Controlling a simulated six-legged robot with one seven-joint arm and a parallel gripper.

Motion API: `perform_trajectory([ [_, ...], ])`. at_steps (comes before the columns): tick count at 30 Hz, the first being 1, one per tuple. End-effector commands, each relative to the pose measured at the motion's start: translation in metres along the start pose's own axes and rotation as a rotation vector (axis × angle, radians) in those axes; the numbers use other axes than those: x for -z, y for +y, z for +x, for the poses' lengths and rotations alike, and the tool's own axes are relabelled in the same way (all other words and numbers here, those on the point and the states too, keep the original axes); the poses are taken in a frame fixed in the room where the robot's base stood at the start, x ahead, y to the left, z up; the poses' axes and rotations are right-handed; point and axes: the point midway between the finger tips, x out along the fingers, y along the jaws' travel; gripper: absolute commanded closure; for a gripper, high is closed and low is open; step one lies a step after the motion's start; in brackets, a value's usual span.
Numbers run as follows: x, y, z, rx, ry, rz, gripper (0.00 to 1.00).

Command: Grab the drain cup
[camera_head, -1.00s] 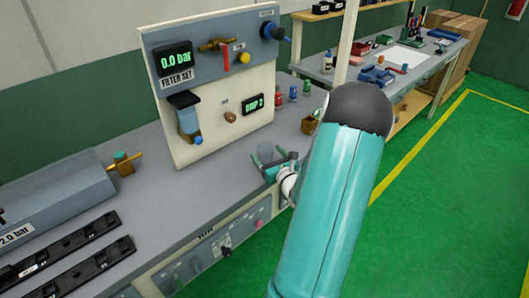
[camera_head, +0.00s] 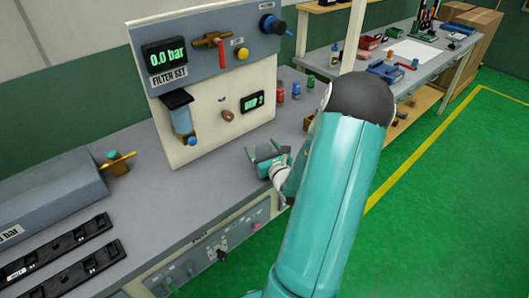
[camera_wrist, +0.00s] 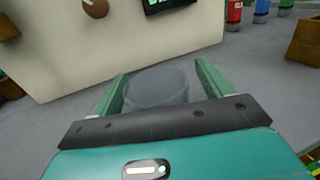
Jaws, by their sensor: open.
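The drain cup, a clear grey round cup (camera_wrist: 157,86), stands on the grey bench top in the wrist view. My gripper (camera_wrist: 161,79) is open, with one green finger on each side of the cup. The dark palm bar covers the cup's near, lower part. I cannot tell whether either finger touches it. In the head view my gripper (camera_head: 266,154) is low over the bench edge, in front of the panel; the cup is hard to make out between the fingers there.
The upright panel (camera_head: 245,111) with a filter bowl (camera_head: 182,119), valve and displays stands just behind the gripper. Small red (camera_head: 281,92) and blue (camera_head: 296,90) bottles and a brown box (camera_wrist: 304,38) are to the right. Black rails (camera_head: 58,252) lie at front left.

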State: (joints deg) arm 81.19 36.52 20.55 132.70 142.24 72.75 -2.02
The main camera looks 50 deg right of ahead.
Motion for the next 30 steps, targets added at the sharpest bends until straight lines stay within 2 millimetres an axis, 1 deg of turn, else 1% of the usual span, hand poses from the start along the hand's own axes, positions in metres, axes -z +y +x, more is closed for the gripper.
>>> perform_trajectory([
  [9,-0.0004,0.0033,-0.0025,0.001,-0.001,0.0,0.22],
  [10,-0.0004,0.0035,-0.0027,0.001,-0.001,0.0,0.24],
  [14,-0.0005,0.0037,-0.0031,0.001,-0.001,0.0,0.49],
  [15,-0.0004,0.0037,-0.0031,0.001,-0.001,0.0,0.57],
  [17,-0.0004,0.0035,-0.003,0.001,-0.001,0.0,0.69],
  [26,-0.0008,0.0026,-0.0016,0.0,-0.001,0.0,0.7],
  [30,-0.0044,0.0013,-0.0002,-0.001,-0.001,0.0,0.7],
])
